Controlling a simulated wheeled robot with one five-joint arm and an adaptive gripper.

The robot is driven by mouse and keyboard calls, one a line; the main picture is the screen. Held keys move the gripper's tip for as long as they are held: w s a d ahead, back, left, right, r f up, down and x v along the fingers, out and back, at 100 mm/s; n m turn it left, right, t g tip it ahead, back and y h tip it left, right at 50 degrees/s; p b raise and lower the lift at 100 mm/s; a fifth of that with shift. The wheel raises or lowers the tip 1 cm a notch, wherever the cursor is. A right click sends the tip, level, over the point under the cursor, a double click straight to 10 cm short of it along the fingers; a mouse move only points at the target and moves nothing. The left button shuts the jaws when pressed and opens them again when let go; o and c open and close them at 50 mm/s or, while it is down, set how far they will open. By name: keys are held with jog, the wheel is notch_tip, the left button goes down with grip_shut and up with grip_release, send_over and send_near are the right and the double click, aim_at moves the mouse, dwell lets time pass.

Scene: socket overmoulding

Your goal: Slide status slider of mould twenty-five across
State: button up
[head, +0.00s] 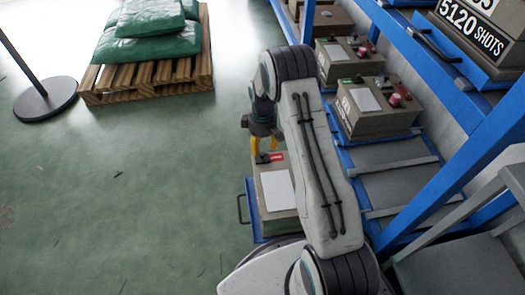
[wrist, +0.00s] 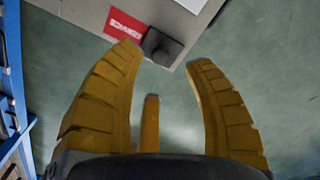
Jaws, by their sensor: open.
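A beige mould box (head: 279,190) with a blank white label sits on a pulled-out blue tray. No number is readable on it. On its top edge are a red marked patch (head: 277,156) and a dark slider knob (head: 263,158) beside it. The wrist view shows the red patch (wrist: 125,24) uncovered, with the black square knob (wrist: 161,47) at its right. My gripper (head: 265,147) has yellow fingers and points down over this edge. In the wrist view my gripper (wrist: 167,60) is open, with the knob just beyond and between its fingertips; contact cannot be told.
Blue racking (head: 420,75) on the right holds more mould boxes (head: 375,108) with red knobs. The blue tray's handle (head: 240,209) sticks out left. A pallet (head: 150,80) with green sacks and a post base (head: 45,100) stand at upper left. The green floor between is clear.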

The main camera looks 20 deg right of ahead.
aim_at(263, 154)
notch_tip(263, 154, up, 7)
jog(key=shift+r, duration=0.15)
dwell(0.7)
